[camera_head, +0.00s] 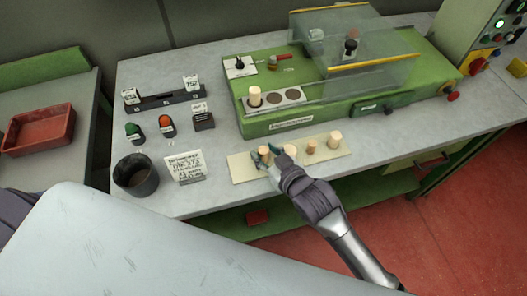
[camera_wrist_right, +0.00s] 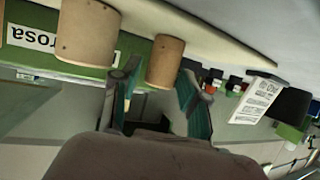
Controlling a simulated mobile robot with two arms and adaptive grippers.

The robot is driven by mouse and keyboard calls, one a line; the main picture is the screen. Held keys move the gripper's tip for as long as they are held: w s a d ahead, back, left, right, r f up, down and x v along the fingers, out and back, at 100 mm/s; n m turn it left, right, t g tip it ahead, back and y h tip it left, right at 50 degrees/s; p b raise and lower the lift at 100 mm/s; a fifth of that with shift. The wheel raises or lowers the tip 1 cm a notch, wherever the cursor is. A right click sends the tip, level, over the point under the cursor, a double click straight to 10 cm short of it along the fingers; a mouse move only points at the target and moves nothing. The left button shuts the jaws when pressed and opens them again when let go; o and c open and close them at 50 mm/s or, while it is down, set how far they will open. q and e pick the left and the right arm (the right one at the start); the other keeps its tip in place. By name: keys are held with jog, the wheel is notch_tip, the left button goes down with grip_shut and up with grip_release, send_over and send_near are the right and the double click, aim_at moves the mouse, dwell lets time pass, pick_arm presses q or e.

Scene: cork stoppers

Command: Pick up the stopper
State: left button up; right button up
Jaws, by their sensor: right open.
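Several cork stoppers stand upright on a pale board (camera_head: 240,171) in front of the green machine. My right gripper (camera_head: 267,153) is open at the board's left end. In the wrist view, which is upside down, its two fingers (camera_wrist_right: 158,88) are on either side of a slim stopper (camera_wrist_right: 165,62); I cannot tell if they touch it. The head view shows this stopper (camera_head: 264,150) partly hidden by the fingers. A wider stopper (camera_wrist_right: 87,32) stands beside it, outside the fingers; it also shows in the head view (camera_head: 290,152). My left gripper is not in view.
Another stopper (camera_head: 254,95) sits in the machine's holder (camera_head: 272,98). A dark cup (camera_head: 135,175) and a printed sign (camera_head: 185,168) stand to the left. The green machine (camera_head: 340,100) rises behind the board.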

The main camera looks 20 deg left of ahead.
jog(key=shift+w+a+f, duration=0.25)
jog(key=shift+w+a, duration=0.2)
jog(key=shift+a, duration=0.05)
jog(key=c, duration=0.5)
